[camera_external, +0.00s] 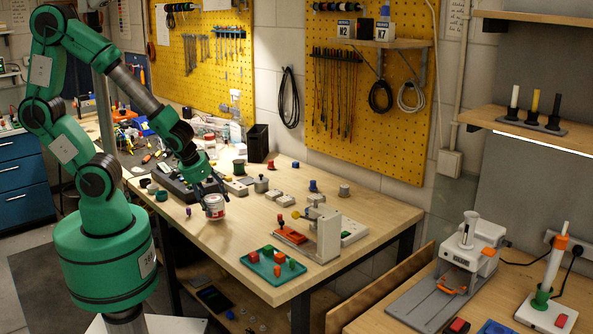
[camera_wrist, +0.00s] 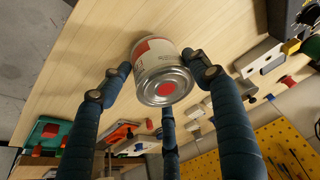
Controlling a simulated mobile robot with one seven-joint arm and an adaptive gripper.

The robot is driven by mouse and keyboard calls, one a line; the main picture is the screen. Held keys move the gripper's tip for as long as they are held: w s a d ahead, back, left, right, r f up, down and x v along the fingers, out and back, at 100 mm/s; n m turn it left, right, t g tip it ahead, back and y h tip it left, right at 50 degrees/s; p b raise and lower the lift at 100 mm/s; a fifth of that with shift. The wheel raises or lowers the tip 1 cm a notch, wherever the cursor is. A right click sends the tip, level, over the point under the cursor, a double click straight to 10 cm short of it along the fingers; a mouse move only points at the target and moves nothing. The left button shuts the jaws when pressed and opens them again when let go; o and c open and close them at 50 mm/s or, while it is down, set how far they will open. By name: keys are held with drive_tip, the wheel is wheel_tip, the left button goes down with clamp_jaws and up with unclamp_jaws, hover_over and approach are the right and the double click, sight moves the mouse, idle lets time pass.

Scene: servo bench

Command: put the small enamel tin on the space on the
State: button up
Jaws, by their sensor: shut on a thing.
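The small enamel tin (camera_external: 214,207) is white and red, with a metal rim and a red spot on its end. It is near the left part of the wooden bench (camera_external: 225,232); I cannot tell whether it touches the top. My gripper (camera_external: 207,189) is shut on it. In the wrist view, the dark, three-fingered gripper (camera_wrist: 160,85) closes around the tin (camera_wrist: 162,72), whose metal end faces the camera. The task line breaks off, so I cannot tell which space is meant.
A green tray (camera_external: 273,265) with red and green pieces lies at the front corner. A grey-white stand (camera_external: 325,235) and an orange tray (camera_external: 290,235) are beside it. Small parts, including a blue knob (camera_external: 313,186), stand farther back. Bare wood lies between the tin and the green tray.

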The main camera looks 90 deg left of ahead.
drive_tip(key=shift+f, duration=0.95)
drive_tip(key=shift+f+b, duration=0.15)
drive_tip(key=shift+b, duration=0.25)
drive_tip(key=o, duration=1.4)
drive_tip(key=shift+o, duration=0.2)
drive_tip(key=shift+r+p, duration=0.35)
drive_tip(key=shift+r, duration=0.1)
drive_tip(key=p+v, duration=0.3)
drive_tip(key=v, duration=0.8)
drive_tip(key=shift+d, duration=0.2)
drive_tip(key=shift+s+r, duration=0.1)
drive_tip(key=shift+r, duration=0.1)
